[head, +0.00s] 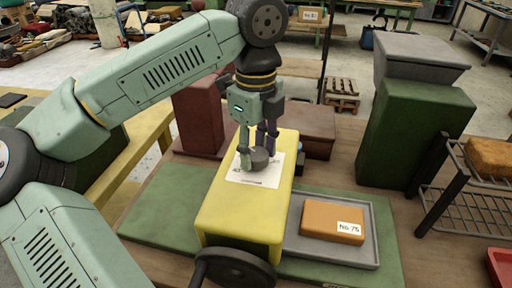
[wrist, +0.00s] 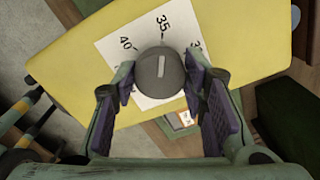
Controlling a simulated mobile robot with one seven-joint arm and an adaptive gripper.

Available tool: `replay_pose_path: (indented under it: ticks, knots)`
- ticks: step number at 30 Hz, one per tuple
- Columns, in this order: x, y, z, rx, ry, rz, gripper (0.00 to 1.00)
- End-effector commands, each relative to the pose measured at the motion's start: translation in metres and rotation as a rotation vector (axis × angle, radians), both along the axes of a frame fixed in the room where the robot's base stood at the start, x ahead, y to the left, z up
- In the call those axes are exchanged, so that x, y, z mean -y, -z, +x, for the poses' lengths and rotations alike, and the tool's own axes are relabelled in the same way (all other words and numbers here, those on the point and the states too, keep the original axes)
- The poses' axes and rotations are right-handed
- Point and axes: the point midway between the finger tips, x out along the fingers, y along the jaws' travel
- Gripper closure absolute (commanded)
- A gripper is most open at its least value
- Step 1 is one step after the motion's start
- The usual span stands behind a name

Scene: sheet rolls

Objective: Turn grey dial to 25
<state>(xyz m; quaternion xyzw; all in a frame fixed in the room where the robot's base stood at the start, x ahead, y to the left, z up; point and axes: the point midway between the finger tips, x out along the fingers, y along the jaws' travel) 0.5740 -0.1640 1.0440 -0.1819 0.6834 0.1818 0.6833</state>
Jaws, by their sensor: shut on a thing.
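The grey dial (wrist: 161,77) is a round knob with a pale pointer line on its top. It sits on a white scale sheet (wrist: 108,49) on the yellow housing (wrist: 65,65). In the wrist view the marks 40 and 35 show, and another number is partly hidden at the right. The pointer line points up the picture, close to the 35. In the head view the dial (head: 259,158) is below my gripper (head: 258,150). My gripper, also in the wrist view (wrist: 162,92), is shut on the dial, with a finger on each side.
A black handwheel (head: 233,268) is on the near end of the yellow housing. A grey tray (head: 371,250) with an orange block labelled No 75 (head: 333,222) lies to the right. A green block (head: 415,135) and a wire rack (head: 462,195) stand further right.

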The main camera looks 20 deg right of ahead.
Motion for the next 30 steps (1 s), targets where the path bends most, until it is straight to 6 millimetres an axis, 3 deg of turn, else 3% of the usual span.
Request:
replay_pose_path:
  ticks: [9, 20, 30]
  knots:
    - [-0.0001, -0.0002, 0.0, 0.0, 0.0, 0.0, 0.89]
    - [0.0, 0.0011, 0.0002, 0.003, 0.072, 0.001, 0.89]
    - [0.0008, 0.0017, 0.0002, 0.003, 0.335, 0.001, 0.89]
